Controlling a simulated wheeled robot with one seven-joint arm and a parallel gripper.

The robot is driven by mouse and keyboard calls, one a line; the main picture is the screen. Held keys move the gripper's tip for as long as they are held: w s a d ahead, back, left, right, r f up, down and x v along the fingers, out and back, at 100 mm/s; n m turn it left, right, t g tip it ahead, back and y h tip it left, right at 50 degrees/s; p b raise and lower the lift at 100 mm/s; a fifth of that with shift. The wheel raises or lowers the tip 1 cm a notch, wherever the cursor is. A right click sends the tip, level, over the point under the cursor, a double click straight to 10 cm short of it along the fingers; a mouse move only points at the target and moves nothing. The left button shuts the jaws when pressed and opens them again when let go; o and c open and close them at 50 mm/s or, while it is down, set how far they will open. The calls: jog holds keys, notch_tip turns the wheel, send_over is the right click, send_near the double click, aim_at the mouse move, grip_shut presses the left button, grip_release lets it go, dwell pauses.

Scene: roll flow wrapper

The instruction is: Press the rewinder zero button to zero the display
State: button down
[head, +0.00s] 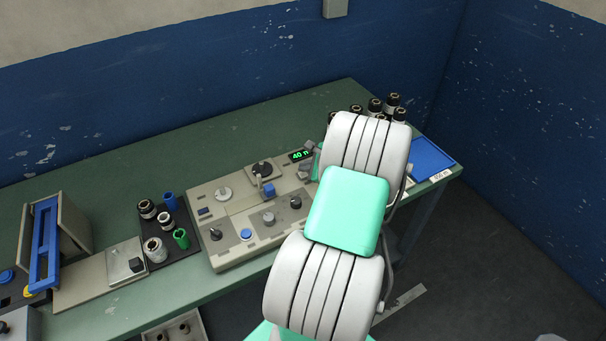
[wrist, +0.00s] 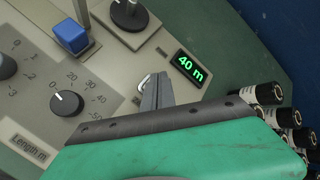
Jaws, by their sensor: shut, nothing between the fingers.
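The rewinder (head: 236,250) is a beige panel machine on the green bench, with knobs, spindles and a blue block (head: 268,190). Its display (head: 300,155) glows green and reads 40 m, also clear in the wrist view (wrist: 190,68). My gripper (wrist: 157,90) is shut and empty, its fingertips over the panel just below and left of the display; contact cannot be told. In the head view my arm mostly hides the gripper (head: 314,164). I cannot pick out a button marked zero; the fingers may cover it. A dial (wrist: 67,103) labelled Length m sits left of the fingers.
Several black-and-white rolls (wrist: 270,93) stand right of the rewinder, close to my gripper. A blue tray (head: 432,158) is at the bench's right end. A dark tray (head: 176,249) with rolls and a blue-framed device (head: 45,240) stand to the left. The bench behind is clear.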

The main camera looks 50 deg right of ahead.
aim_at(305, 175)
jog(key=shift+f, duration=0.7)
dwell(0.7)
jog(key=shift+r+p, duration=0.55)
jog(key=shift+r, duration=0.35)
jog(key=shift+r, duration=0.1)
notch_tip(305, 175, up, 5)
jog(key=p, duration=0.4)
